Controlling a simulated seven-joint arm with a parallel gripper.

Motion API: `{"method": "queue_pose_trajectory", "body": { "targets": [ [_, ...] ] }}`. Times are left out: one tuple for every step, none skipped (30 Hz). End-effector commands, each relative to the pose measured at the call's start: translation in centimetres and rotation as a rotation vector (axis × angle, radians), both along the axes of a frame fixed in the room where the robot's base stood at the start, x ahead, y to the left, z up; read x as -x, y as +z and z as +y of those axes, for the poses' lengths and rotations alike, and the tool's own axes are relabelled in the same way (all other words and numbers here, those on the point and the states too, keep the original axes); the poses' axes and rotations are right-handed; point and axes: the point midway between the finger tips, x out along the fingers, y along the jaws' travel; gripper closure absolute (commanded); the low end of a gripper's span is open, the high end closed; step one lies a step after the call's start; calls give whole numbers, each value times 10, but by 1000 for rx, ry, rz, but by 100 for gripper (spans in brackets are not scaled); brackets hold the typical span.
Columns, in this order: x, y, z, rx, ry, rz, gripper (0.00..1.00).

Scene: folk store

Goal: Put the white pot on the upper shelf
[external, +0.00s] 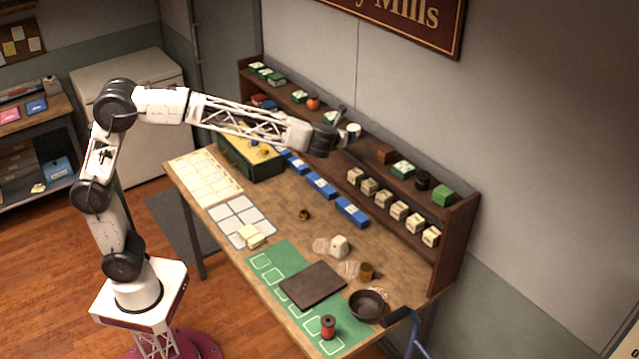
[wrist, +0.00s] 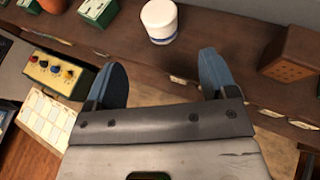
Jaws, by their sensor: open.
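The white pot (external: 353,130) stands upright on the upper shelf (external: 369,165), between a green-and-white box and a brown box. In the wrist view the pot (wrist: 160,22) is just beyond my fingertips, roughly centred between them, with a visible gap. My gripper (external: 342,122) is at the front of the upper shelf. In the wrist view my gripper (wrist: 164,72) has its two blue-grey fingers spread wide with nothing between them. The shelf surface (wrist: 228,48) shows around the pot.
A green box (wrist: 99,10) and an orange-red item (wrist: 52,5) are left of the pot. A brown box (wrist: 292,55) is to the right. Cream boxes (external: 384,197) line the lower level. The workbench holds a yellow-topped green case (external: 250,160) and a dark bowl (external: 367,305).

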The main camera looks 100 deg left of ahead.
Motion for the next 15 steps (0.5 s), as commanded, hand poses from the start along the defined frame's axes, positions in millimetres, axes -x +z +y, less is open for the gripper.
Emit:
{"method": "queue_pose_trajectory", "body": {
  "targets": [
    [0,0,0,0,0,0,21],
    [0,0,0,0,0,0,21],
    [0,0,0,0,0,0,21],
    [0,0,0,0,0,0,21],
    [0,0,0,0,0,0,21],
    [0,0,0,0,0,0,21],
    [0,0,0,0,0,0,21],
    [0,0,0,0,0,0,21],
    [0,0,0,0,0,0,21],
    [0,0,0,2,1,-1,21],
    [1,0,-1,3,2,-3,21],
    [2,0,-2,8,4,-7,21],
    [4,0,-4,14,6,-13,21],
    [6,0,-6,20,9,-19,21],
    [9,-1,-9,34,16,-32,21]
  ]
}}
